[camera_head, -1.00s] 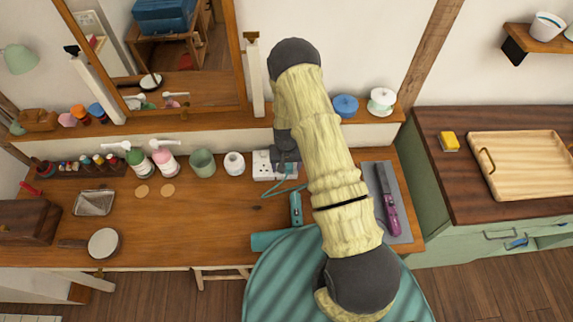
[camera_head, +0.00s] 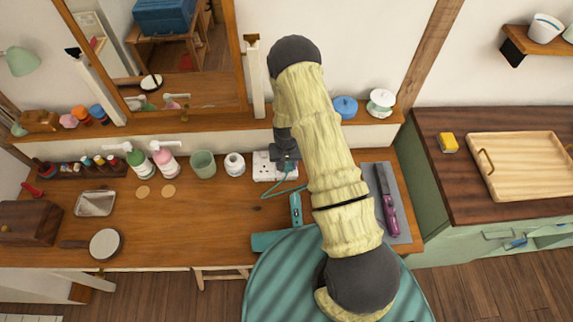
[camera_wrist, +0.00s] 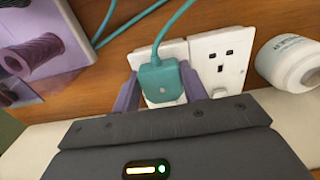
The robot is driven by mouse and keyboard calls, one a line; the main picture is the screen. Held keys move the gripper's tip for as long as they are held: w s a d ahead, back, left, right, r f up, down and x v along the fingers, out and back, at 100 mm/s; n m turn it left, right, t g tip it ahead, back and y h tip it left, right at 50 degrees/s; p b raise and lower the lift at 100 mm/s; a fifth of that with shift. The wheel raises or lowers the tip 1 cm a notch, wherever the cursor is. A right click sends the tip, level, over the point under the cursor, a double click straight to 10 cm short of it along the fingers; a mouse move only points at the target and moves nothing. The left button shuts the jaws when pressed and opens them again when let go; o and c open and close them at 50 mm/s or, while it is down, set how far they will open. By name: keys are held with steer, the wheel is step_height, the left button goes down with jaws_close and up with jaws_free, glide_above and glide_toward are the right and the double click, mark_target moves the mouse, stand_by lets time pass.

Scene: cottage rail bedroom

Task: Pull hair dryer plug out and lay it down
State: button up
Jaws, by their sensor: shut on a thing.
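The teal plug (camera_wrist: 160,80) of the hair dryer is between the two purple fingers of my gripper (camera_wrist: 167,90) in the wrist view. My gripper (camera_head: 285,162) is shut on it, over the left half of the white double socket (camera_wrist: 222,60) in that view. I cannot tell whether its pins are still in the socket. In the head view the socket (camera_head: 265,168) shows beside my gripper, which hides the plug. The teal hair dryer (camera_head: 296,208) lies on the wooden dresser top (camera_head: 215,225), and its cord (camera_head: 280,193) runs to the socket.
A white jar (camera_head: 235,164) and a green cup (camera_head: 203,163) stand left of the socket. A grey mat (camera_head: 403,227) with a purple-handled tool (camera_head: 389,212) lies to the right. A round mirror (camera_head: 104,242) lies at the left. The dresser's middle is clear.

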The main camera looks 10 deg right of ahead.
steer(key=shift+r+p, duration=1.15)
steer(key=shift+r, duration=0.95)
steer(key=shift+s+r+n+b, duration=0.25)
steer(key=shift+r+n+b, duration=0.05)
steer(key=shift+r+b, duration=0.1)
steer(key=s+r+n+b, duration=0.1)
steer(key=s+r, duration=0.1)
steer(key=r, duration=0.1)
steer(key=shift+s+n, duration=0.35)
steer(key=shift+n, duration=0.05)
